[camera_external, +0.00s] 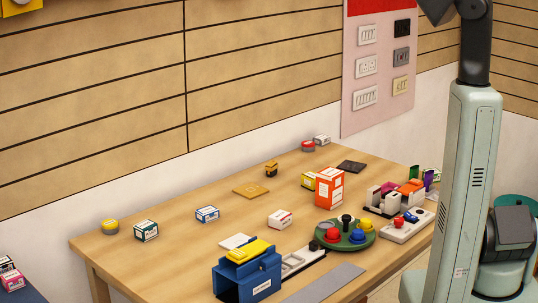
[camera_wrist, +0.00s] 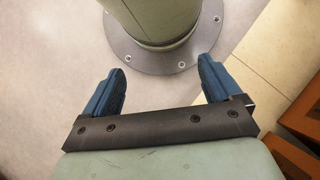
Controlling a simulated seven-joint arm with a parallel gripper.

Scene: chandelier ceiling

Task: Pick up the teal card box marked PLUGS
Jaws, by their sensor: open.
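A small teal-green and white card box (camera_external: 146,230) sits on the left part of the wooden table in the external view. Its print is too small to read; by colour it fits the PLUGS box. A yellow round tin (camera_external: 110,227) stands just left of it. My gripper (camera_wrist: 161,67) shows in the wrist view with its two blue fingers wide apart and nothing between them. It points down at the floor and my round bolted base, away from the table. The gripper itself is out of the external view, and the box is not in the wrist view.
A blue-and-white box (camera_external: 207,214) and a red-and-white box (camera_external: 280,219) lie right of the teal box. A blue holder (camera_external: 247,276) stands at the table's front. A green round tray (camera_external: 344,238) and an orange box (camera_external: 329,187) are further right.

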